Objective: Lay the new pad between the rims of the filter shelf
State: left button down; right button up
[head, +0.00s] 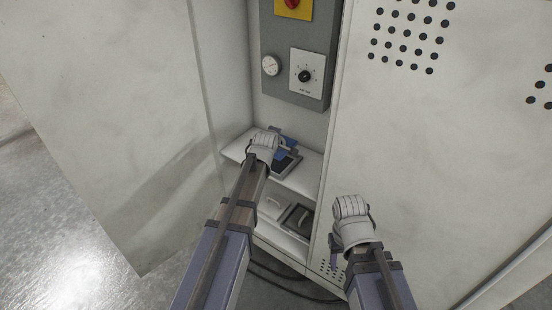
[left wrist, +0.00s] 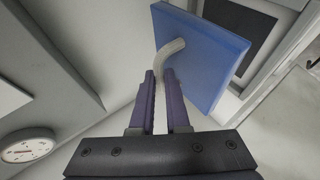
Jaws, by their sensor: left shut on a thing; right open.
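The blue new pad (head: 284,145) is by the upper shelf of the cabinet, partly hidden behind my left wrist. In the left wrist view the pad (left wrist: 210,55) is tilted, with a pale curved handle (left wrist: 170,50) on its face. My left gripper (left wrist: 160,75) is shut on that handle. The filter shelf (head: 290,170) shows a dark framed area beside and under the pad. In the left wrist view this dark area (left wrist: 240,32) has a light rim and lies behind the pad. My right gripper (head: 334,250) is open and empty, low in front of the perforated panel.
A lower shelf holds a white item (head: 272,206) and a dark item with a handle (head: 298,217). A control box (head: 298,50) with a gauge (head: 270,66) and a knob is above. The open door (head: 110,120) is at left. Dark cables (head: 285,283) lie on the floor.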

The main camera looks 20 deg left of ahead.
pick_arm(q)
jog(key=shift+f+b, duration=2.95)
jog(key=shift+f, duration=0.6)
pick_arm(e)
notch_tip(320, 180, down, 7)
jog(key=shift+d, duration=0.1)
pick_arm(q)
jog(key=shift+f+b, duration=0.3)
jog(key=c, duration=0.9)
grip_release()
jog(key=shift+r, duration=0.1)
pick_arm(e)
jog(key=shift+f, duration=0.25)
jog(key=shift+r, duration=0.1)
pick_arm(q)
jog(key=shift+r+p, duration=0.2)
jog(key=shift+p, duration=0.1)
jog(key=p+v, duration=0.6)
jog(key=v, duration=0.6)
pick_arm(e)
notch_tip(320, 180, up, 6)
jog(key=shift+r, duration=0.2)
